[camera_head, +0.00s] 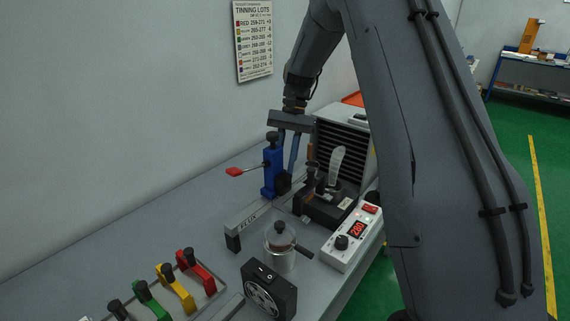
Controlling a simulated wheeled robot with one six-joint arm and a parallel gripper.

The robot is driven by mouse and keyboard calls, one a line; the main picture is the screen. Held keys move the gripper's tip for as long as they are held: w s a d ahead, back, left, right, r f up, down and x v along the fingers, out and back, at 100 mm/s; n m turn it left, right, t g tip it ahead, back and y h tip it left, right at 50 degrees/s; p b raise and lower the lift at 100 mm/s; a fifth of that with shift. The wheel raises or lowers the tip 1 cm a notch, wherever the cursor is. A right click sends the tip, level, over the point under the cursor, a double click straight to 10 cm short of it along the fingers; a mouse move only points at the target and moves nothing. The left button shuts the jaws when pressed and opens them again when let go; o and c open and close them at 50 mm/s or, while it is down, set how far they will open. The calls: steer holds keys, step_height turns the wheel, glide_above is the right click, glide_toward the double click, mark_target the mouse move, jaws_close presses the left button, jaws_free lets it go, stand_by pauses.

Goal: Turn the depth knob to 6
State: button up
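A blue upright fixture (269,178) stands on the bench, with a black knob (272,137) on top, a black round part (284,184) low on its right and a red-tipped lever (235,171) to its left. No depth scale or number is readable, so I cannot tell which black part is the depth knob or its setting. My gripper (288,166) points down just behind and right of the fixture. Its two fingers stand apart, with nothing seen between them. The left finger is partly hidden by the fixture. Whether the fingertips touch the fixture cannot be told.
A FLUX bar (247,222), a lidded glass jar (283,262) and a black fan box (268,289) stand in front. A white controller (351,238) reading 290 and a dark soldering stand (325,206) are right. Coloured clamps (178,292) are front left; bare bench lies behind them.

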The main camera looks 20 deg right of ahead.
steer(key=shift+o, duration=0.9)
steer(key=b+v, duration=0.2)
steer(key=v, duration=0.5)
steer(key=shift+r, duration=0.35)
steer(key=shift+w, duration=0.1)
